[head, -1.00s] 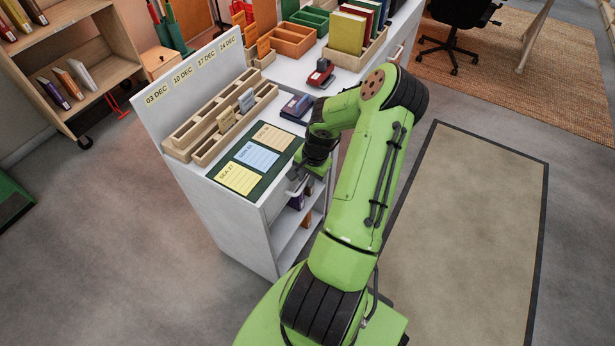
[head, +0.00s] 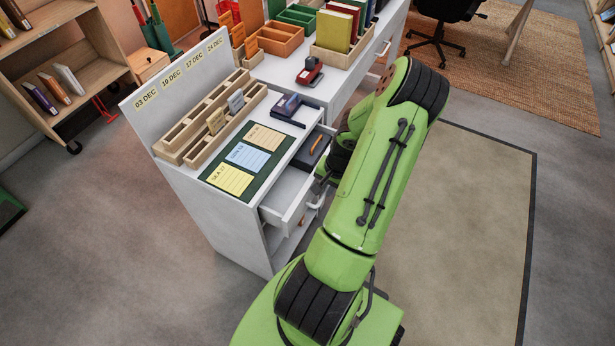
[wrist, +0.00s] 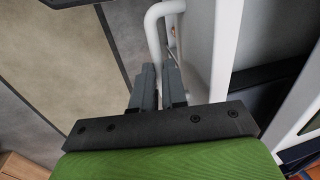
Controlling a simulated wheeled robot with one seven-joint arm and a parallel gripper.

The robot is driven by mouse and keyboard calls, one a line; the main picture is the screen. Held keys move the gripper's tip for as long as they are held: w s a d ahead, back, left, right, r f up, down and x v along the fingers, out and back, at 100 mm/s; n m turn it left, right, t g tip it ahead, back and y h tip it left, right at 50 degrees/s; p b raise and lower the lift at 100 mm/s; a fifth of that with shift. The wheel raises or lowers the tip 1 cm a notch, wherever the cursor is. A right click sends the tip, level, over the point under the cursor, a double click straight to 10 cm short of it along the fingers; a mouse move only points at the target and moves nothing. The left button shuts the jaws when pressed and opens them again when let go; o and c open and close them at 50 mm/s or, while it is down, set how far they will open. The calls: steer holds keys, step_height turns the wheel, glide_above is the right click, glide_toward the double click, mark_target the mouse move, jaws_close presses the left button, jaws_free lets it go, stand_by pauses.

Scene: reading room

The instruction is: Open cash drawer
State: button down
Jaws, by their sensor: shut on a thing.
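The cash drawer (head: 280,215) stands pulled out from the white desk unit, with a pale, bare section showing inside. A dark tray with an orange-brown item (head: 316,145) shows at its far end. The white drawer handle (head: 317,200) is on the drawer's front; it also shows as a bent white bar in the wrist view (wrist: 153,25). My gripper (wrist: 160,72) is shut on the handle, its dark fingers around the bar. The drawer's white front (wrist: 226,50) is just right of the fingers. In the head view my arm hides most of the gripper.
A green mat (head: 216,171) with yellow, blue and tan cards lies on the desk top, beside a wooden card rack (head: 190,140). A dark device (head: 287,105) and a red stamp or stapler (head: 309,72) stand farther back. Open floor and a beige rug (head: 455,230) lie to the right.

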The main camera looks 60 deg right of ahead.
steer(key=s, duration=1)
steer(key=shift+s+d, duration=0.15)
steer(key=shift+d, duration=0.25)
steer(key=c, duration=1.2)
jaws_free()
steer(key=shift+o, duration=0.2)
steer(key=shift+r, duration=0.1)
step_height(320, 180, up, 15)
steer(key=s+p, duration=0.2)
steer(key=p, duration=0.3)
steer(key=shift+s+d+r, duration=0.15)
steer(key=shift+s+d, duration=0.05)
steer(key=shift+s, duration=0.2)
